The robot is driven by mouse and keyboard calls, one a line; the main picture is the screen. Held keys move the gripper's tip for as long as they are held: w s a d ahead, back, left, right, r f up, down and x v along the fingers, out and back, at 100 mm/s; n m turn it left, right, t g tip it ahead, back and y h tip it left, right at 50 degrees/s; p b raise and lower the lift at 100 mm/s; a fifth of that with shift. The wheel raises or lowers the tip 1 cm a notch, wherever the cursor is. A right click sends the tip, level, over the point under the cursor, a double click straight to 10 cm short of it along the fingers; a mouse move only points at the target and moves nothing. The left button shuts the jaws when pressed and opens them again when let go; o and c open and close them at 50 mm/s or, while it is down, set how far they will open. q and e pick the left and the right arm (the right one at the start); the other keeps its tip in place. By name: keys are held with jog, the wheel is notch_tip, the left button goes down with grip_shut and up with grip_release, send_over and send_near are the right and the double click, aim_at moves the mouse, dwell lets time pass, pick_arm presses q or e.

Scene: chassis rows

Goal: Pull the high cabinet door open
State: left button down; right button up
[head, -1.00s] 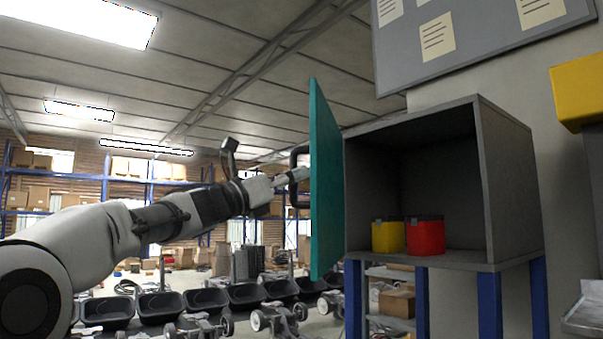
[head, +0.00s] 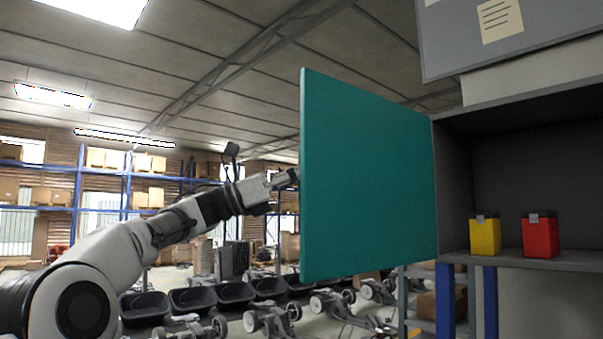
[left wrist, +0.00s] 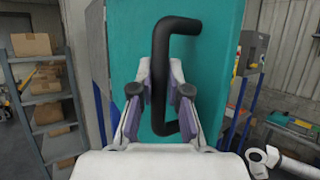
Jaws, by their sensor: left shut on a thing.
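The teal cabinet door (head: 370,185) stands swung open on the left side of the grey cabinet (head: 452,185), its inner face toward the head camera. In the left wrist view the door's outer face (left wrist: 215,60) carries a black bar handle (left wrist: 162,60). My left gripper (left wrist: 160,92) is shut on the handle, with a finger on each side of the bar. In the head view my left gripper (head: 285,180) is partly hidden behind the door edge, and the handle is hidden. My right gripper is not in view.
A yellow box (head: 485,234) and a red box (head: 540,235) stand inside the open cabinet. Blue legs (head: 445,300) support it. Black carts (head: 235,294) stand in a row beyond. A grey shelf with cartons (left wrist: 40,90) shows in the left wrist view.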

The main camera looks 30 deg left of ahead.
pick_arm(q)
jog(key=shift+w+a, duration=0.15)
jog(key=shift+a, duration=0.05)
jog(key=shift+d, duration=0.1)
jog(key=shift+d+r, duration=0.1)
jog(key=c, duration=1.1)
grip_release()
jog(key=shift+c, duration=0.2)
jog(key=shift+d+g, duration=0.2)
jog(key=shift+g, duration=0.1)
jog(key=v, duration=1.2)
jog(key=shift+d, duration=0.15)
